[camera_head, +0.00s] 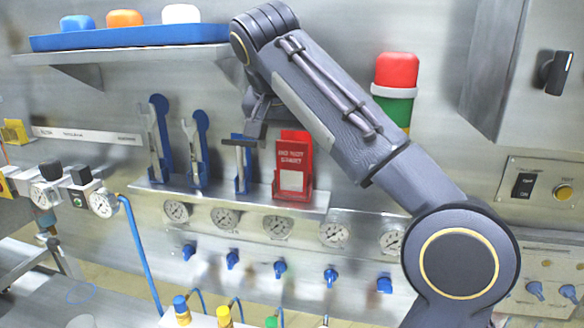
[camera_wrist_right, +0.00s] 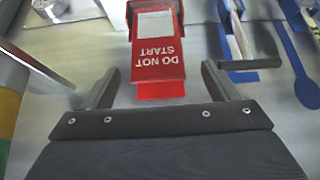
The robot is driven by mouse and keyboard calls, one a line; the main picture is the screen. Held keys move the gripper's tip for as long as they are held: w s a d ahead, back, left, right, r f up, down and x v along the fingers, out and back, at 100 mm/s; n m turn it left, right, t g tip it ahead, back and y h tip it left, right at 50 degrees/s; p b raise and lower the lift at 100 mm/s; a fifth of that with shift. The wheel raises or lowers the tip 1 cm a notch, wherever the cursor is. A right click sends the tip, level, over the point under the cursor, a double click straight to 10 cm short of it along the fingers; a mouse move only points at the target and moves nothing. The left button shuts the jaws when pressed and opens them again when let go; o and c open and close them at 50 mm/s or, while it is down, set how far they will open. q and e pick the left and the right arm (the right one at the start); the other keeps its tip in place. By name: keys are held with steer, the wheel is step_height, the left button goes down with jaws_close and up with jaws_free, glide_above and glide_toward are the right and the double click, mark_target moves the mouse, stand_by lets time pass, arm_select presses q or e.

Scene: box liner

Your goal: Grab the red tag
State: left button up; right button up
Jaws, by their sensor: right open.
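The red tag (camera_head: 293,152) reads "DO NOT START" and stands upright in a red holder with a pale lower panel, on a metal shelf (camera_head: 228,196) on the wall. In the right wrist view the tag (camera_wrist_right: 158,66) shows upside down. My right gripper (camera_head: 258,118) hangs up and left of the tag in the head view, its fingertips hard to make out there. In the right wrist view my right gripper (camera_wrist_right: 160,85) is open, one finger to each side of the tag's near end, with gaps on both sides. My left gripper is out of view.
A T-shaped tool (camera_head: 239,143) in a blue holder stands close left of the tag, with wrenches (camera_head: 190,145) further left. Gauges (camera_head: 277,227) and blue valves (camera_head: 280,269) sit below. A red-topped stack light (camera_head: 396,70) is at upper right, a blue tray (camera_head: 130,37) at upper left.

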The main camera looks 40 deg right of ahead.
mark_target(293, 145)
steer(key=x, duration=0.4)
steer(key=shift+d, duration=0.3)
steer(key=shift+d+f, duration=0.1)
steer(key=shift+f, duration=0.25)
steer(key=c, duration=1.1)
steer(key=shift+o, duration=0.2)
steer(key=shift+r, duration=0.15)
